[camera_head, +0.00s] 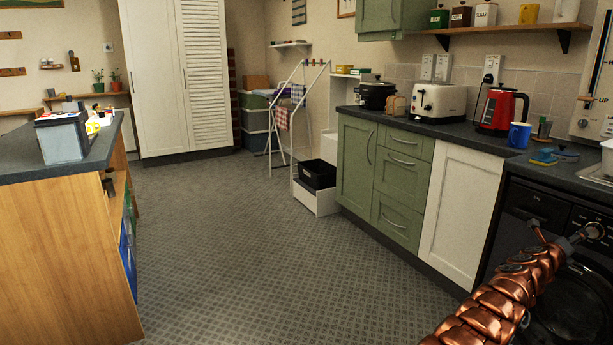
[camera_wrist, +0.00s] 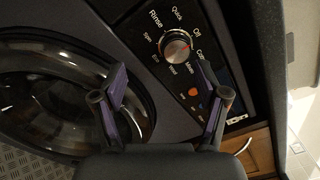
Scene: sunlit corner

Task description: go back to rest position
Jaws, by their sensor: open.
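My gripper (camera_wrist: 162,82) shows in the wrist view with its two dark fingers spread apart and nothing between them. It faces the front of a black washing machine (camera_head: 530,203), whose dial (camera_wrist: 177,47) appears beyond the gap between the fingers. The round door (camera_wrist: 45,100) is to the left of the fingers in the wrist view. I cannot tell whether a finger touches the panel. In the head view my copper-coloured arm reaches from the bottom edge toward the machine at the lower right and hides part of it.
A worktop (camera_head: 440,128) above green and white cabinets (camera_head: 402,175) runs along the right, bearing a red kettle (camera_head: 500,109), a toaster (camera_head: 438,101) and a blue mug (camera_head: 519,135). A wooden island (camera_head: 60,260) stands left. The patterned floor (camera_head: 250,260) between is clear.

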